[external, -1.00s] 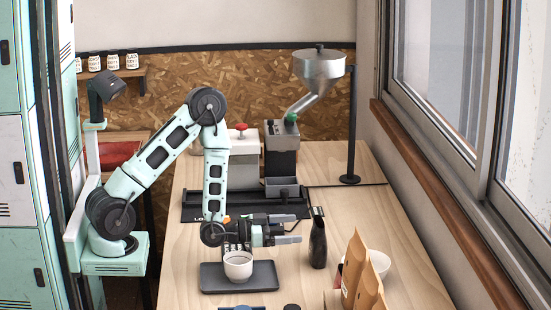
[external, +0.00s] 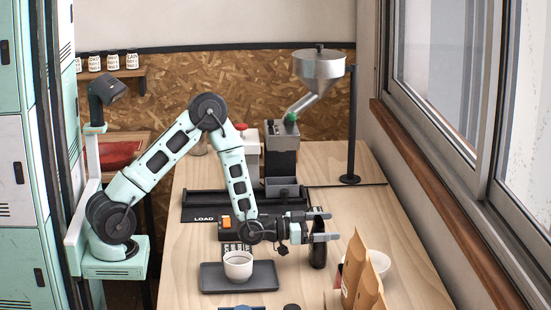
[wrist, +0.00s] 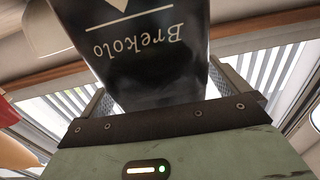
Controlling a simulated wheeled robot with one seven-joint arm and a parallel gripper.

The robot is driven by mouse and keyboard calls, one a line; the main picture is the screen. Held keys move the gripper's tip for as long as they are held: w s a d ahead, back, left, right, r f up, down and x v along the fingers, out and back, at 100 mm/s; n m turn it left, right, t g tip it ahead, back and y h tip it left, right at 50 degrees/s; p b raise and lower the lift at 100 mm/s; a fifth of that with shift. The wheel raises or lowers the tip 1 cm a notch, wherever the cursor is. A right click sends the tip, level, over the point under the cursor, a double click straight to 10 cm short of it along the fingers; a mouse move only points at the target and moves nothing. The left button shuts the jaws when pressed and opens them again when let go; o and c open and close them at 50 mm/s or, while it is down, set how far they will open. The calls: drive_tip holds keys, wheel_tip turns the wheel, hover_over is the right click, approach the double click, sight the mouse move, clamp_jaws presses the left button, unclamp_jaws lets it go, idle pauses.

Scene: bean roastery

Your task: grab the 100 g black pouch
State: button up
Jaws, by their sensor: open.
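The black pouch (external: 318,257) stands upright on the wooden table, partly hidden behind my gripper (external: 327,226) in the external view. In the wrist view the black pouch (wrist: 140,60) is close and large, with "Brekolo" in pale letters upside down. My gripper is open, its two fingers pointing right at the pouch's upper part. In the wrist view a finger shows on each side of the pouch, which appears to stand between them. I cannot tell whether either finger touches it. No weight marking is readable.
Brown paper pouches (external: 362,277) and a white bowl (external: 381,262) stand right of the black pouch. A white cup (external: 238,267) sits on a dark tray (external: 211,281) in front of my arm. A grinder (external: 283,152) stands behind. The table's back right is mostly clear.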

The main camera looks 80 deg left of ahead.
drive_tip(key=c, duration=1.1)
drive_tip(key=shift+c, duration=0.2)
